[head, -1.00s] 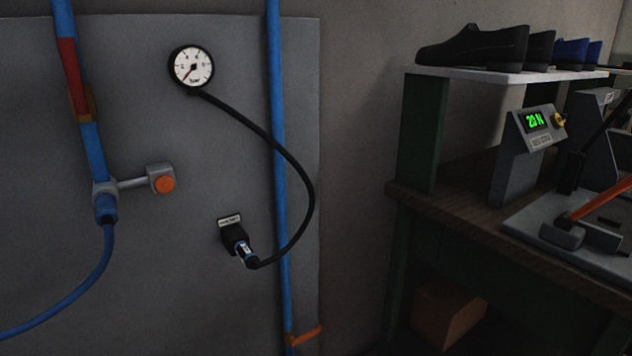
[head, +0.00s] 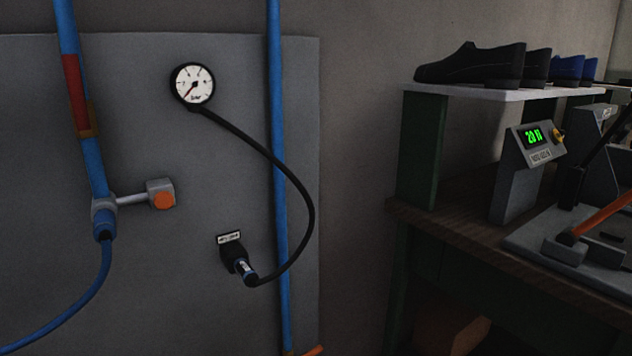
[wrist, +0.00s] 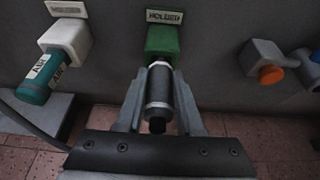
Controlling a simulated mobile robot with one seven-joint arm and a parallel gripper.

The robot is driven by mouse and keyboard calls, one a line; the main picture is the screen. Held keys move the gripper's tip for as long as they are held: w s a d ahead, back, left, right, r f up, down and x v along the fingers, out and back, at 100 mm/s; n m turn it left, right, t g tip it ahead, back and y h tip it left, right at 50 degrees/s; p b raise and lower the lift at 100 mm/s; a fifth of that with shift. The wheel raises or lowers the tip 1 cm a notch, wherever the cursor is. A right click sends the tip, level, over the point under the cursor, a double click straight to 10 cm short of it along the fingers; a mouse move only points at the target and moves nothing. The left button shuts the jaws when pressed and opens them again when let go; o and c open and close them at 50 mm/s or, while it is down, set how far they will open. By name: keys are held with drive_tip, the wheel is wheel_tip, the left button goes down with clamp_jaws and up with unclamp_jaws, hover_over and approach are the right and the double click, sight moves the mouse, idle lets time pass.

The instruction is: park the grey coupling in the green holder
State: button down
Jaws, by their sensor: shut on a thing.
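In the wrist view the green holder (wrist: 163,40) sits on the grey panel at the upper middle, with a white label above it. The grey coupling (wrist: 158,92) is a cylinder with dark bands, directly in front of the holder. My gripper (wrist: 160,74) is shut on it, one finger along each side. The coupling's far end lies against or at the holder's face in this view. I cannot tell whether it is inside the holder, because the fingertips and the coupling hide that spot. My gripper does not show in the head view.
In the wrist view a white block (wrist: 66,42) holds a teal AIR coupling (wrist: 38,84) at left; a valve with an orange button (wrist: 270,75) is at right. The head view shows a gauge (head: 192,84) with a black hose (head: 304,187), and a bench (head: 450,228) at right.

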drive_tip(key=shift+w+a, duration=0.25)
drive_tip(key=shift+w, duration=0.15)
drive_tip(key=shift+c, duration=2.3)
unclamp_jaws()
drive_tip(key=shift+d+r, duration=0.1)
